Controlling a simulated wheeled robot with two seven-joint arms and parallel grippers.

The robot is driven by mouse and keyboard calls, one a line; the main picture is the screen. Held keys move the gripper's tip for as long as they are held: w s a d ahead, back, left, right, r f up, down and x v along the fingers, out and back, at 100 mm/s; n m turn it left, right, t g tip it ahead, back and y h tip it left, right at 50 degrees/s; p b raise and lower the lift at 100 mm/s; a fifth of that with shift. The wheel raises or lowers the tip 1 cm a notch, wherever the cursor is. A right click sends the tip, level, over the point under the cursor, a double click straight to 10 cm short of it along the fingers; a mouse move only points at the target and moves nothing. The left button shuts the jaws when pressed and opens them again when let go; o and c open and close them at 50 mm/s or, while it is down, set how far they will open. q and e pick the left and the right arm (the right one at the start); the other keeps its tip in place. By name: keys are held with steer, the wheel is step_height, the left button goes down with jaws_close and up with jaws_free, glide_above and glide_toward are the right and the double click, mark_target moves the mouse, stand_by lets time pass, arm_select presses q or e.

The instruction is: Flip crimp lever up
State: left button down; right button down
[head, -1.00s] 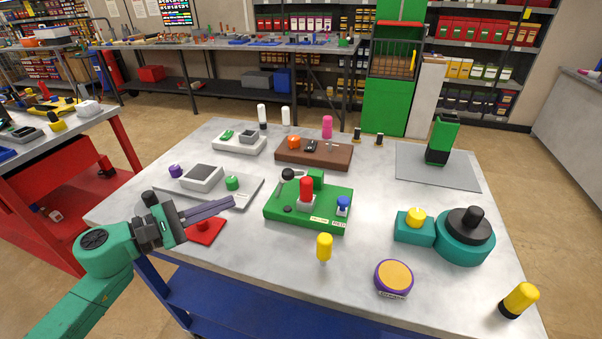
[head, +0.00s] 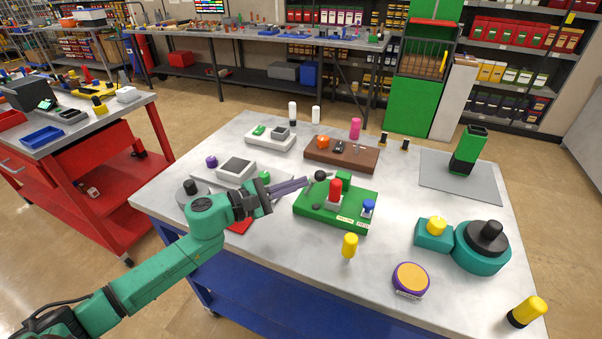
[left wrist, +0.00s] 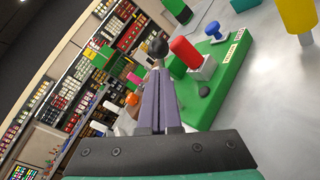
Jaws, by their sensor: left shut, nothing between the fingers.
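The green board (head: 312,216) lies on the table and carries a lever with a black ball knob (head: 320,175), a red capped post (head: 335,189) and a blue knob (head: 368,205). My left gripper (head: 307,181) is shut and empty, its tips right beside the black knob at the board's left. In the left wrist view the black knob (left wrist: 157,47) shows just beyond the shut fingertips (left wrist: 156,72). I cannot tell whether they touch. The lever's arm is mostly hidden by the fingers. My right gripper is not in view.
A yellow post (head: 349,246) stands in front of the board, with a purple-and-orange disc (head: 411,278) and a teal machine (head: 482,252) to the right. Clear tabletop lies right of the board.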

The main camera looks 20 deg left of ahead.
arm_select(q)
steer(key=shift+d+r, duration=0.35)
steer(key=shift+d, duration=0.15)
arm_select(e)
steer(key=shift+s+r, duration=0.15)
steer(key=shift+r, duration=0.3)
arm_select(q)
steer(key=shift+w, duration=0.1)
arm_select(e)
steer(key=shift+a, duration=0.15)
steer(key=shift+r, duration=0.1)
